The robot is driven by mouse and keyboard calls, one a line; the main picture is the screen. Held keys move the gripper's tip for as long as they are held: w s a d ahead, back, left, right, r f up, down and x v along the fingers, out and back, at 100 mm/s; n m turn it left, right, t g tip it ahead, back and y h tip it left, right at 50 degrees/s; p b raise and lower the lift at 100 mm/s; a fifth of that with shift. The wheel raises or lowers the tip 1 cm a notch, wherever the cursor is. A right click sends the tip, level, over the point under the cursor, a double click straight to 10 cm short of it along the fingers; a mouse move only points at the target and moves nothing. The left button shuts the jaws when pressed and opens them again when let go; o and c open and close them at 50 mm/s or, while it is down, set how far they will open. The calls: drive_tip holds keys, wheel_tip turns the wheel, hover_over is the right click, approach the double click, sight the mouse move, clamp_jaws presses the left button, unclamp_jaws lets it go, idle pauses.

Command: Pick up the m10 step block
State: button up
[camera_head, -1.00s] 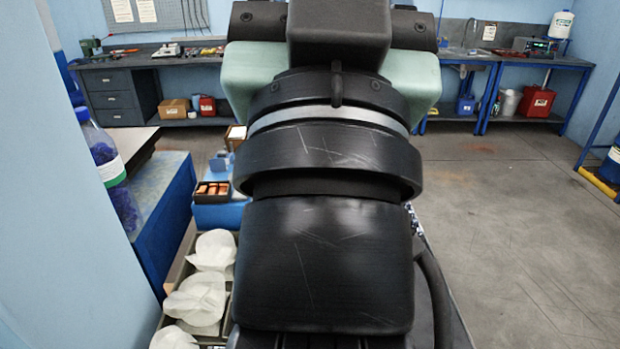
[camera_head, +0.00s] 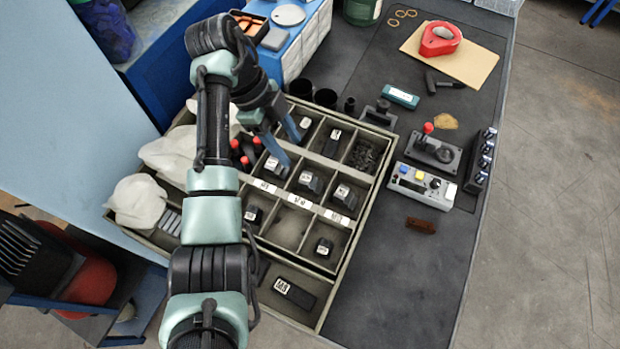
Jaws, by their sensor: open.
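Several black step blocks with white labels sit in the compartments of a divided tray (camera_head: 348,262). The labels are too small to read, so I cannot tell which block is the m10 one. Blocks show in the middle row, at its left (camera_head: 273,167), centre (camera_head: 308,181) and right (camera_head: 344,196). My gripper (camera_head: 292,154) reaches over the tray's back left compartments with its two blue fingers apart and pointing down. Nothing shows between the fingers. My arm hides part of the tray's left side.
A long black block (camera_head: 295,293) lies in the front compartment. White cloths (camera_head: 175,155) lie at the tray's left. Right of the tray are a control box (camera_head: 422,185), a joystick (camera_head: 433,149) and a tape dispenser (camera_head: 440,40). The front right of the mat is clear.

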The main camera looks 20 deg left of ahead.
hover_over(308, 178)
drive_tip(key=a, duration=0.2)
wheel_tip(308, 178, down, 6)
drive_tip(key=shift+s+r+b, duration=0.1)
drive_tip(key=shift+r+b, duration=0.05)
drive_tip(key=shift+b, duration=0.2)
drive_tip(key=shift+x, duration=3.2)
drive_tip(key=shift+a, duration=0.1)
clamp_jaws()
